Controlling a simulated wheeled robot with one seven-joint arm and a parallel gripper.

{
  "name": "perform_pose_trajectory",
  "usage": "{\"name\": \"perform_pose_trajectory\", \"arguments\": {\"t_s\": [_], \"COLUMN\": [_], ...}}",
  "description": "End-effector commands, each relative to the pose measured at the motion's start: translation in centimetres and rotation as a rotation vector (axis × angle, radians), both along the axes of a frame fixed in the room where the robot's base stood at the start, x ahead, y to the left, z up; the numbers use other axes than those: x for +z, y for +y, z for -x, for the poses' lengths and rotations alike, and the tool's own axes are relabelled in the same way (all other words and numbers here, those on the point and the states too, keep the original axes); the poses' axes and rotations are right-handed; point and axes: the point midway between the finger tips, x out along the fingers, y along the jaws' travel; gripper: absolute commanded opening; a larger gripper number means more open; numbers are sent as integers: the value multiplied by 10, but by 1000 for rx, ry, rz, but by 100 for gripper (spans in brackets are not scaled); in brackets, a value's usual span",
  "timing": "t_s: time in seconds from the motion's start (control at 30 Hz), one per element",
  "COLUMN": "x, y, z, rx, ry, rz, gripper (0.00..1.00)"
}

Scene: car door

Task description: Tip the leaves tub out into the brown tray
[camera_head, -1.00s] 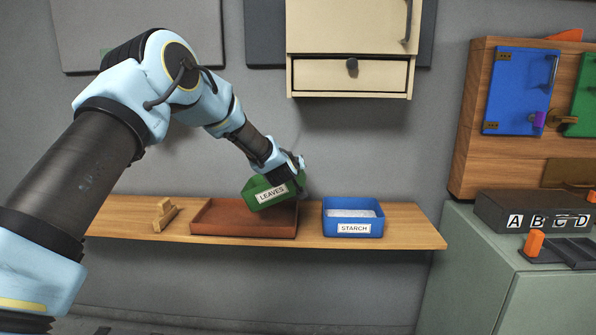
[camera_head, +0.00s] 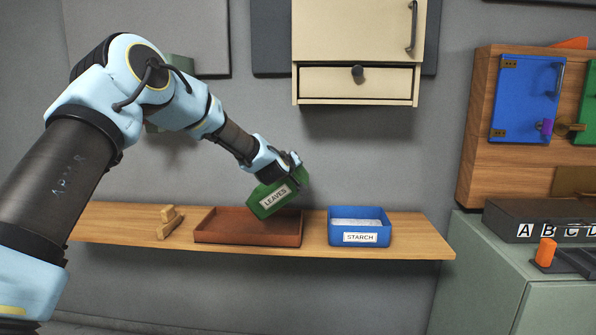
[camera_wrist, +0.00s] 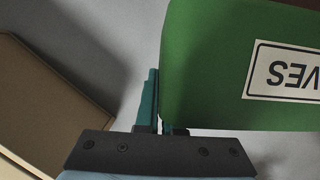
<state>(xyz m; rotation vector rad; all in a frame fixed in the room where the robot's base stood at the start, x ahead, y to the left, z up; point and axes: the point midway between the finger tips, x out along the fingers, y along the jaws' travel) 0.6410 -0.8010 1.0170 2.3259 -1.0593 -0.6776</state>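The green tub (camera_head: 274,200) labelled LEAVES hangs above the brown tray (camera_head: 247,228), tilted with its left end low. It also fills the right side of the wrist view (camera_wrist: 230,60), its label upside down. My gripper (camera_head: 292,168) is at the tub's upper right end. In the wrist view, a teal finger (camera_wrist: 148,100) lies against the tub's wall, so the gripper looks shut on it. The tub's inside is hidden, and no leaves show in the visible part of the tray.
The blue STARCH tub (camera_head: 360,228) with white contents stands on the wooden shelf (camera_head: 420,240), right of the tray. A small wooden piece (camera_head: 168,222) lies left of the tray. A cream cabinet (camera_head: 358,84) hangs above.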

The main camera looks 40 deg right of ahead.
Motion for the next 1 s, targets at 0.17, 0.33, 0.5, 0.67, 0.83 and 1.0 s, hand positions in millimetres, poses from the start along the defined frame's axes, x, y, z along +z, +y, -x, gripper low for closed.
{"name": "perform_pose_trajectory", "arguments": {"t_s": [0.17, 0.33, 0.5, 0.67, 0.83, 1.0], "x": [4, 8, 12, 14, 16, 18], "y": [4, 6, 9, 13, 17, 21], "z": [-4, -6, -9, -12, -16, -19], "rx": [2, 1, 1, 1, 1, 1], "ry": [26, 52, 79, 103, 127, 153], "rz": [31, 59, 87, 113, 139, 166], "gripper": [0, 0, 0, 0, 0, 0]}}
